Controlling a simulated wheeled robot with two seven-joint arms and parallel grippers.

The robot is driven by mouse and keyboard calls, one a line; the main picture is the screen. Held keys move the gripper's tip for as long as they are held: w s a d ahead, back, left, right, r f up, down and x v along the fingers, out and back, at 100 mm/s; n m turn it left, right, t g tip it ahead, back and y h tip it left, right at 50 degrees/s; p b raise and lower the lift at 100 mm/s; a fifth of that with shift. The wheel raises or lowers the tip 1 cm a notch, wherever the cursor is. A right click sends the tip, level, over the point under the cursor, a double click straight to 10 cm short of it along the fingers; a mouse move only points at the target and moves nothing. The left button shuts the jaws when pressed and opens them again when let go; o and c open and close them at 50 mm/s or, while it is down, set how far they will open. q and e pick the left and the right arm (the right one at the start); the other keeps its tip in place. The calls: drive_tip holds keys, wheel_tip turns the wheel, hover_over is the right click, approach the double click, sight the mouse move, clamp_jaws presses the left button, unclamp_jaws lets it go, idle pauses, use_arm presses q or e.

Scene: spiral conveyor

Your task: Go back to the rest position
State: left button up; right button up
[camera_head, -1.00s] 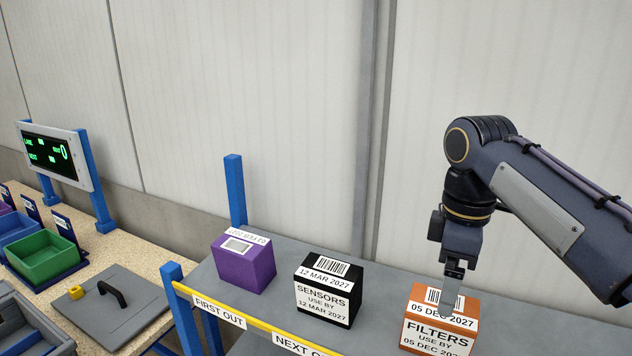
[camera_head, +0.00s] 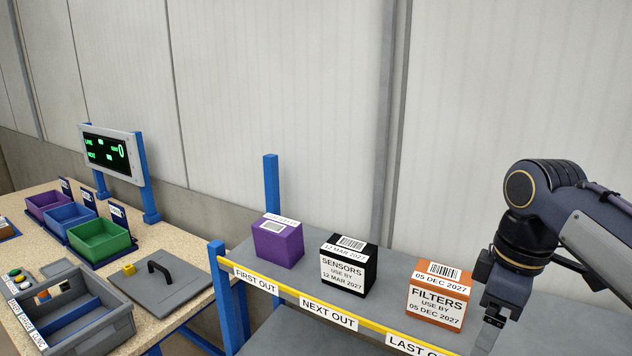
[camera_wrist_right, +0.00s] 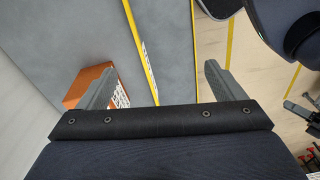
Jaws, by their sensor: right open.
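My right gripper (camera_head: 488,338) is at the right of the head view, beside and in front of the orange FILTERS box (camera_head: 438,294), apart from it. In the right wrist view the two fingers of the right gripper (camera_wrist_right: 158,85) are spread wide with nothing between them. The FILTERS box (camera_wrist_right: 90,86) shows there behind the left finger. In the head view the box stands upright on the grey shelf (camera_head: 400,262) at the LAST OUT label.
A black SENSORS box (camera_head: 346,266) and a purple box (camera_head: 278,242) stand on the same shelf behind a yellow front rail (camera_head: 290,297). At the left, a table holds coloured bins (camera_head: 100,238), a grey lid (camera_head: 168,290), a divided grey tote (camera_head: 75,318) and a display (camera_head: 108,152).

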drive_tip(key=s+a+f+m+t+y, duration=0.1)
drive_tip(key=s+f+m+t+y, duration=0.1)
drive_tip(key=s+f+m, duration=0.4)
drive_tip(key=s+f, duration=0.2)
drive_tip(key=s, duration=0.1)
drive_tip(key=shift+s+t, duration=0.4)
drive_tip(key=s+a+f+m, duration=0.1)
drive_tip(key=s+f+m, duration=0.1)
drive_tip(key=s+a+f+m+t, duration=0.1)
drive_tip(key=s+f+m, duration=0.1)
drive_tip(key=f, duration=0.1)
drive_tip(key=s+a+f+m+t+y, duration=0.1)
drive_tip(key=f+m, duration=0.1)
drive_tip(key=f, duration=0.1)
drive_tip(key=shift+s+a, duration=0.25)
drive_tip(key=shift+s, duration=0.15)
